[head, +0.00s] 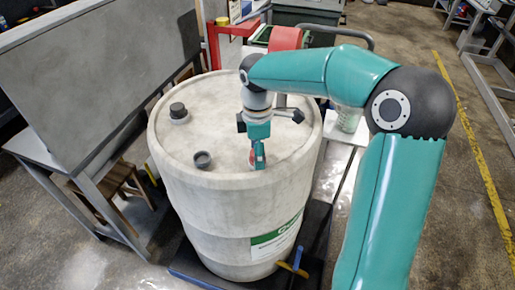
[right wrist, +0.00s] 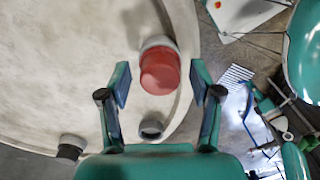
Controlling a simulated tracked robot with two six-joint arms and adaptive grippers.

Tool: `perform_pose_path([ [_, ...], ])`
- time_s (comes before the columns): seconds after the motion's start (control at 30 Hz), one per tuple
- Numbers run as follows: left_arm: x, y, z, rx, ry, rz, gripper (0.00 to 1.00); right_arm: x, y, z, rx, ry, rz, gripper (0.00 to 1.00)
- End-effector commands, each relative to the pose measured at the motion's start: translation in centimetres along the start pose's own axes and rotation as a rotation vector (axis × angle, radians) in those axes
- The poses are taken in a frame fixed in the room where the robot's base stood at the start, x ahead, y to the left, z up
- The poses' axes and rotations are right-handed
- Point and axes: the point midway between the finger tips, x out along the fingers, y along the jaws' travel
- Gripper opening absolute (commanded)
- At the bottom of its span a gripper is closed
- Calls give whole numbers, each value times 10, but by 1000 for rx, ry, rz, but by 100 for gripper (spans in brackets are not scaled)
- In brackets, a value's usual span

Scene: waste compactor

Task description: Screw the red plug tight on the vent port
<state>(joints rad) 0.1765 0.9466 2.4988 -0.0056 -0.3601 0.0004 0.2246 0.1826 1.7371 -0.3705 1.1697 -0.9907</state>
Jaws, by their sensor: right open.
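The red plug (right wrist: 160,72) sits on a pale grey collar, the vent port (right wrist: 157,43), on top of a white drum (head: 230,225). Whether the plug is fully seated cannot be told. My right gripper (right wrist: 160,82) is open, with one finger on each side of the plug and visible gaps between. In the head view my right gripper (head: 258,156) points down at the drum's near right rim, and a bit of the red plug (head: 252,158) shows beside it; the gripper hides most of the port there. My left gripper is not in view.
The drum top also has a black cap (head: 178,111) and an open grey port (head: 202,159). A grey panel on a table (head: 110,75) stands close at the left. A red stand (head: 232,30) is behind the drum.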

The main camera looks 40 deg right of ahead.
Motion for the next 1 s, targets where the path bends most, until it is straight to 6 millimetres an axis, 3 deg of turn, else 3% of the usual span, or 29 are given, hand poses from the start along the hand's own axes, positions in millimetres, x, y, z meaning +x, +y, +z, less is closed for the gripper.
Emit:
perform_pose_path([
  [1.0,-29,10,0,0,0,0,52,0,0,0,-922,-2,-1,64],
])
